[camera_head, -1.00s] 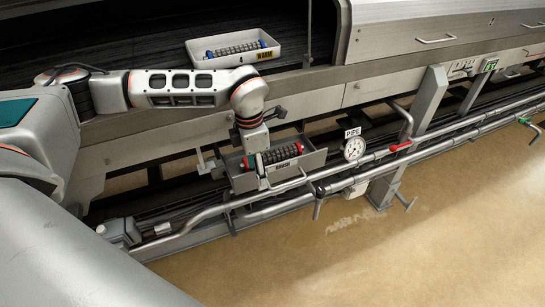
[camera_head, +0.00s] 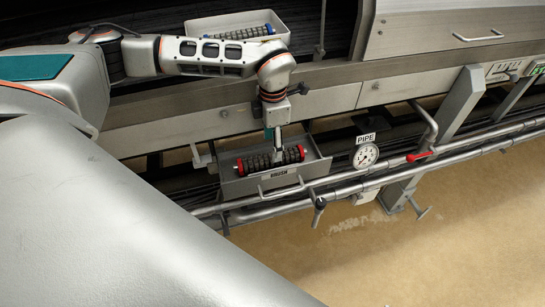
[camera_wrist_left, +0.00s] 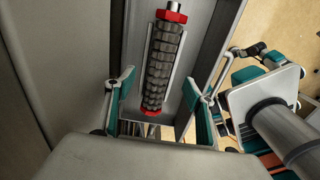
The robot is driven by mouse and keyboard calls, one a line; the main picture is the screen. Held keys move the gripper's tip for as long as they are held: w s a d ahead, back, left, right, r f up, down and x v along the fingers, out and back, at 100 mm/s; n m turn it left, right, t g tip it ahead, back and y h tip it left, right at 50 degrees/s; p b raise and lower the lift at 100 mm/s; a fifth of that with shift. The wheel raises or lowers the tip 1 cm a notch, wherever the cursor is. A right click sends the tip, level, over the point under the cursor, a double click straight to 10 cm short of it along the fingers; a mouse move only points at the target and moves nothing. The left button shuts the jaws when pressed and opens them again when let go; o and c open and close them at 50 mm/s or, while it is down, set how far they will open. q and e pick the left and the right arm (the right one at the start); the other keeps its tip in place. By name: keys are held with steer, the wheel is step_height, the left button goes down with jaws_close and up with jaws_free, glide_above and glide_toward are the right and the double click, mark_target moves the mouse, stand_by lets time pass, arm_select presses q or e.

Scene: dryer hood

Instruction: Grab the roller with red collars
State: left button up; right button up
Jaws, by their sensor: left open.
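The roller with red collars (camera_head: 257,161) has a dark ribbed body and lies in a grey tray (camera_head: 318,168) with a label plate on its front. In the left wrist view the roller (camera_wrist_left: 163,62) runs lengthwise up the picture, with a red collar at each end. My left gripper (camera_head: 278,154) points down over the tray and hides part of the roller. In the left wrist view my left gripper (camera_wrist_left: 158,88) is open, with one teal-padded finger on each side of the roller. I see no clear contact.
A second roller with blue ends (camera_head: 238,34) lies in a white tray (camera_head: 196,27) on the dark surface behind. Pipes (camera_head: 345,187) run in front of the grey tray. A gauge (camera_head: 365,155) and a red-handled lever (camera_head: 419,156) stand to the right.

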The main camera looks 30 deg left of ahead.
mark_target(271, 159)
arm_select(q)
steer(key=f, duration=0.5)
steer(key=shift+w+d+f, duration=0.2)
steer(key=shift+w+f, duration=0.05)
steer(key=shift+w, duration=0.05)
steer(key=c, duration=1.4)
